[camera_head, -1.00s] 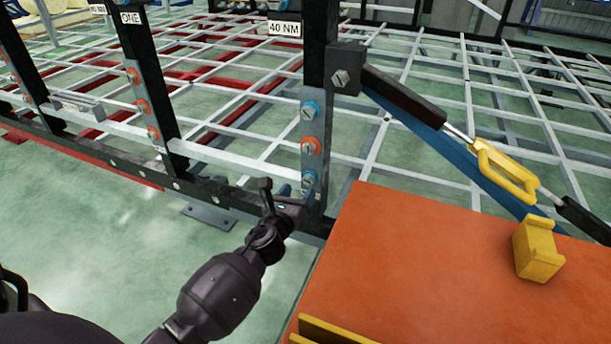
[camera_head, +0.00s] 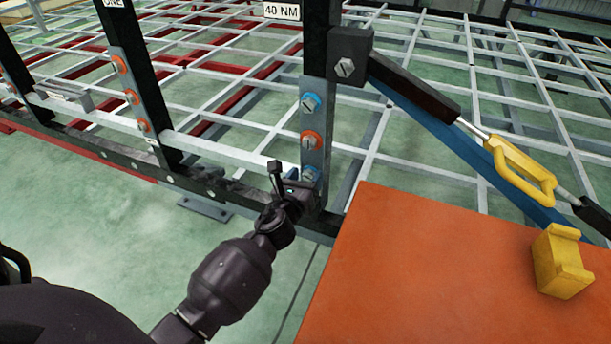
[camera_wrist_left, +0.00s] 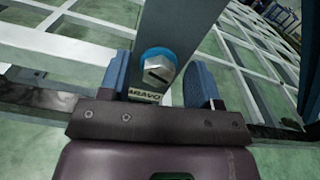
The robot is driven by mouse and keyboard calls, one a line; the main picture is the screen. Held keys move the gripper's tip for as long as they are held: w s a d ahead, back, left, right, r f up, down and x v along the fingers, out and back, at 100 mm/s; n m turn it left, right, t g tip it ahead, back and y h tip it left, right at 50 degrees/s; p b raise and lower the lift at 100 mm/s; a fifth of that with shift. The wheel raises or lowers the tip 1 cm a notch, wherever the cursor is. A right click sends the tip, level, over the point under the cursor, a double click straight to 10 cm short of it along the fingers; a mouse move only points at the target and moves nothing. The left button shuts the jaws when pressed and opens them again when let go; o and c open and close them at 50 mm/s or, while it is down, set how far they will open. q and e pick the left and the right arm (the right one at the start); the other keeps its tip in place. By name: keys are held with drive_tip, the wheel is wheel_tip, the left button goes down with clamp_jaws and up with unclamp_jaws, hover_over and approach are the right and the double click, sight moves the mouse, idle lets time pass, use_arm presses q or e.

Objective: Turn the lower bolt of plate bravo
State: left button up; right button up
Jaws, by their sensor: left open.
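Plate bravo (camera_head: 315,122) is a grey plate on a black post, with a blue-ringed bolt on top, an orange-ringed bolt in the middle and a lower bolt (camera_head: 309,174) with a blue ring. In the left wrist view the lower bolt (camera_wrist_left: 158,70) has a slotted metal head, with a partly covered label reading "BRAVO" (camera_wrist_left: 145,95) below it. My left gripper (camera_head: 300,183) is at the foot of the plate. Its blue fingers are apart, one on each side of the bolt in the left wrist view (camera_wrist_left: 158,80); I cannot tell whether they touch it. My right gripper is not in view.
An orange tabletop (camera_head: 430,270) with a yellow block (camera_head: 560,262) lies right of the post. A strut with a yellow handle (camera_head: 520,170) slopes down from the post. Another bolted plate (camera_head: 130,95) stands left. A "40 NM" sign (camera_head: 282,12) hangs above.

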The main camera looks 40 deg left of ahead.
use_arm(q)
drive_tip(key=c, duration=0.9)
